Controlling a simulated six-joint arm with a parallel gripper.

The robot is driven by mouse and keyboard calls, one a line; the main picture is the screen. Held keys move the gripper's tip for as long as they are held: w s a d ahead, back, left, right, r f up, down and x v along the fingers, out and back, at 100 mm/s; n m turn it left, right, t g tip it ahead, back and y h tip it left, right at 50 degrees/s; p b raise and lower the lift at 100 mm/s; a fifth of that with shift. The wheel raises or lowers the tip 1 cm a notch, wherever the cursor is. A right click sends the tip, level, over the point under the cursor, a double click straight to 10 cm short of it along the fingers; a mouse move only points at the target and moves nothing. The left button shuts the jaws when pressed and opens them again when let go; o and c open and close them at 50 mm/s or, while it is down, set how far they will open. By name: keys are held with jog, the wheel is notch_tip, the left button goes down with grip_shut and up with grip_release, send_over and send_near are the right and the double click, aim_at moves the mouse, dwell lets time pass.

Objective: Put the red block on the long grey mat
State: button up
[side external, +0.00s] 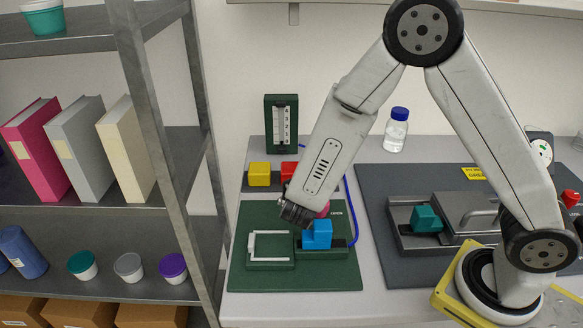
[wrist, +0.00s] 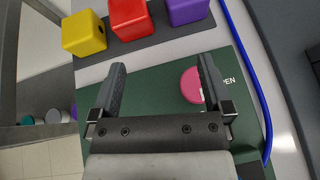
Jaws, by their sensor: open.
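The red block (side external: 289,170) sits at the back of the bench, partly hidden by my arm. In the wrist view the red block (wrist: 130,17) stands between a yellow block (wrist: 84,33) and a purple block (wrist: 187,10). All three rest on a long dark grey mat (wrist: 160,33), whose front edge also shows in the side view (side external: 262,189). My gripper (side external: 292,216) is over the green board, nearer the camera than the mat. In the wrist view my gripper (wrist: 160,70) is open, its fingers wide apart, with nothing between them.
The green board (side external: 295,279) carries a white-framed fixture (side external: 270,246), a blue part (side external: 317,236) and a pink round knob (wrist: 191,85). A blue tube (wrist: 246,75) runs along its right side. A shelf post (side external: 165,150) stands at left. A bottle (side external: 396,130) stands behind.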

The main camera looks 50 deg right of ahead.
jog(key=s+d+m+g, duration=0.1)
jog(key=s+m, duration=0.1)
jog(key=s+d+m+g+y, duration=0.1)
jog(key=s+m+g, duration=0.1)
jog(key=s+d+m+g, duration=0.1)
jog(key=s+m+g, duration=0.1)
jog(key=s+m, duration=0.1)
jog(key=shift+d+y, duration=0.3)
jog(key=shift+d, duration=0.05)
jog(key=s+a+r+m+y, duration=0.2)
jog(key=s+m+y, duration=0.4)
jog(key=m, duration=1.1)
jog(key=shift+s+a+r+m+y, duration=0.15)
jog(key=shift+a+r+m+y, duration=0.2)
jog(key=shift+r+y, duration=0.65)
